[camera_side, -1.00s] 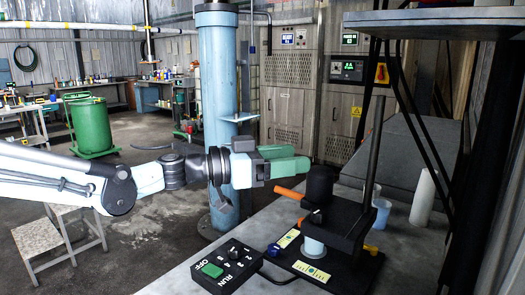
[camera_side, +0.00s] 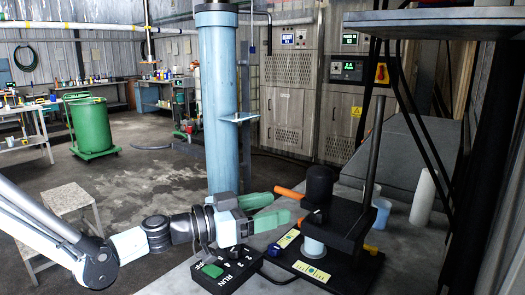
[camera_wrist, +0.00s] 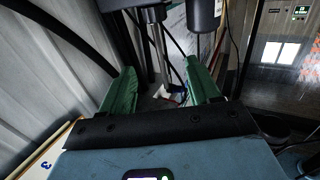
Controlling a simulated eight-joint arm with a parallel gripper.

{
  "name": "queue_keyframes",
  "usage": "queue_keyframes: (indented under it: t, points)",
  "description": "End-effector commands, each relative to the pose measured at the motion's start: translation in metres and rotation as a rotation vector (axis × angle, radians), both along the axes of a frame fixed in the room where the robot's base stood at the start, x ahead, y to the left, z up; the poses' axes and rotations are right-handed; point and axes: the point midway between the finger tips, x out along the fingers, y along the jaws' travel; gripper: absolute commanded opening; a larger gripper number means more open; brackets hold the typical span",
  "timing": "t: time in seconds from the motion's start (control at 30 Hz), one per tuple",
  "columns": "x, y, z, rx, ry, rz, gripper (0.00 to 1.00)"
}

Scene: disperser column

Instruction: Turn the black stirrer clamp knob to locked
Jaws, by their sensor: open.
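The black stirrer clamp knob (camera_side: 314,217) is on the front of the black stirrer head, below an orange handle (camera_side: 290,192), in the side view. It is small there, and I cannot read its setting. My gripper (camera_side: 281,206) is open, its two green fingers pointing right toward the stirrer. The fingertips are just left of the knob in the picture, with nothing visible between them. In the wrist view both green fingers of my gripper (camera_wrist: 162,85) are spread apart. A grey post (camera_wrist: 160,50) shows beyond them; I cannot pick out the knob there.
A black control box (camera_side: 228,268) with a green button lies below my gripper. The stirrer's black base (camera_side: 322,272) carries yellow labels and a pale cup (camera_side: 314,248). A tall black post (camera_side: 374,140) rises behind.

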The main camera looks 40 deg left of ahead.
Motion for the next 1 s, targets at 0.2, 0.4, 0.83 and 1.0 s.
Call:
queue_keyframes:
  t: [0.2,0.4,0.83,1.0]
  points:
    - [0.001,0.000,-0.032,0.000,0.000,0.000,0.62]
    - [0.001,-0.001,-0.042,0.000,0.000,-0.001,0.62]
    - [0.056,-0.031,-0.042,0.000,-0.001,-0.002,0.62]
    - [0.082,-0.045,-0.042,0.000,-0.001,-0.001,0.62]
